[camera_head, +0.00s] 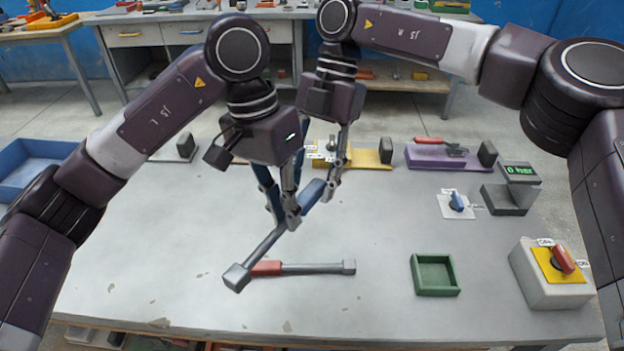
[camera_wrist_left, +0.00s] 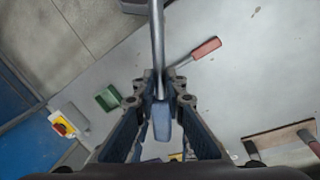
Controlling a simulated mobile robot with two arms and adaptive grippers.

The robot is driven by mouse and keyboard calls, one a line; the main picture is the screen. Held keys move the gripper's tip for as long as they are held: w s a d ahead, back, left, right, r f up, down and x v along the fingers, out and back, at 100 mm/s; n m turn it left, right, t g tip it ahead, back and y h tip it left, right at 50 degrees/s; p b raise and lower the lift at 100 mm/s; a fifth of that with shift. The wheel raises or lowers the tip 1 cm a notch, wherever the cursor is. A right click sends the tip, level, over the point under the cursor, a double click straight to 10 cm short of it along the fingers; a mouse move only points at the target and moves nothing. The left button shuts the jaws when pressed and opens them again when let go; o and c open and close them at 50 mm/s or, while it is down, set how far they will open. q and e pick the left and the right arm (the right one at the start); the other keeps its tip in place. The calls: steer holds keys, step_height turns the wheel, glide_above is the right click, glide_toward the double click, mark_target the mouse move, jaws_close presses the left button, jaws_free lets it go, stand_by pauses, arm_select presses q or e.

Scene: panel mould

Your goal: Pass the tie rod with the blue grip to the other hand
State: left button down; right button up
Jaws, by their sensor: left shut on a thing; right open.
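The tie rod with the blue grip (camera_head: 313,193) is held in the air above the table, slanting from its block-shaped end at lower left up to the grip at right. My left gripper (camera_head: 291,217) is shut on its steel shaft close to the grip. In the left wrist view the shaft runs between the fingers (camera_wrist_left: 160,99), with the blue grip (camera_wrist_left: 161,122) nearer the palm. My right gripper (camera_head: 331,190) is open, its fingertips beside the blue grip; whether they touch is unclear.
A second rod with a red grip (camera_head: 266,268) lies on the table beneath. A green tray (camera_head: 435,287), a box with a red knob (camera_head: 553,275) and a blue knob (camera_head: 457,201) stand at right. Yellow (camera_head: 372,160) and purple (camera_head: 440,160) stands are behind. The front left table is clear.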

steer(key=shift+s+f, duration=0.1)
steer(key=shift+f, duration=0.15)
steer(key=shift+a, duration=0.1)
jaws_close()
arm_select(q)
steer(key=c, duration=1.9)
jaws_free()
